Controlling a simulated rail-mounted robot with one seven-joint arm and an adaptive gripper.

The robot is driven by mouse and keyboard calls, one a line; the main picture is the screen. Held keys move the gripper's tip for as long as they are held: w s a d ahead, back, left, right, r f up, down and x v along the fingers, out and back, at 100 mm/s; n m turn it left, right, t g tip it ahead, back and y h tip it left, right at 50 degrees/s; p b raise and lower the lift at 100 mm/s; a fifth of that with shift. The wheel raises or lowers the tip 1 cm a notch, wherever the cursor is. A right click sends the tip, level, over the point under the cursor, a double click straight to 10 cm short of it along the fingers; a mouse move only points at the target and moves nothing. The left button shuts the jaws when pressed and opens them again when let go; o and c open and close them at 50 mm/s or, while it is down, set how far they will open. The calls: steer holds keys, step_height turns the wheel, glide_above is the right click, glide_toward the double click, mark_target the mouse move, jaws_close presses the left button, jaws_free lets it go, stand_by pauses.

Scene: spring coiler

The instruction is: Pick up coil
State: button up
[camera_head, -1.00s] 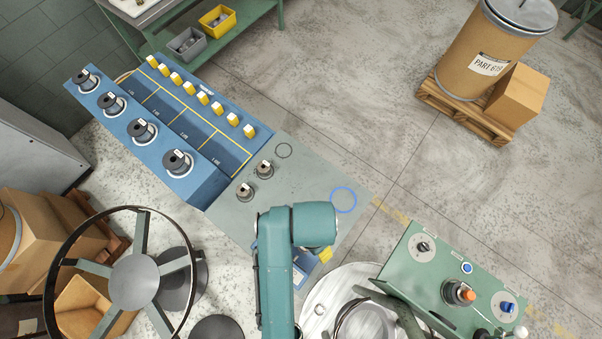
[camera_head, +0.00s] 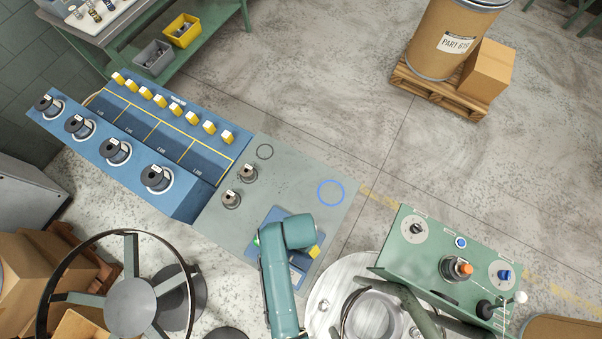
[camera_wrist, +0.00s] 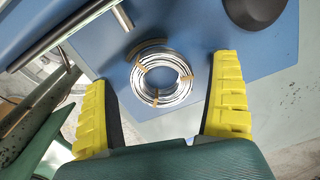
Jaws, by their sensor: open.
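The coil (camera_wrist: 161,73) is a shiny ring of silver wire with several tan ties. In the wrist view it lies on a blue surface (camera_wrist: 200,30), ahead of and between my yellow fingers. My gripper (camera_wrist: 163,100) is open, with its fingers wide apart on either side and nothing held. Whether the fingers reach down to the coil's height I cannot tell. In the head view my teal arm hides the coil, and a yellow part of my gripper (camera_head: 314,251) shows over the blue plate (camera_head: 270,218) on the grey bench.
Blue bench (camera_head: 165,135) with dark wire spools (camera_head: 157,178) and yellow-white blocks stands at left. Two small spools (camera_head: 231,199) and a blue ring mark (camera_head: 331,193) are on the grey top. The green control box (camera_head: 440,262) stands at right. In the wrist view a metal rod (camera_wrist: 65,35) and dark dome (camera_wrist: 250,12) lie near the coil.

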steer(key=c, duration=1.4)
steer(key=shift+o, duration=0.2)
step_height(320, 180, up, 10)
steer(key=p, duration=0.1)
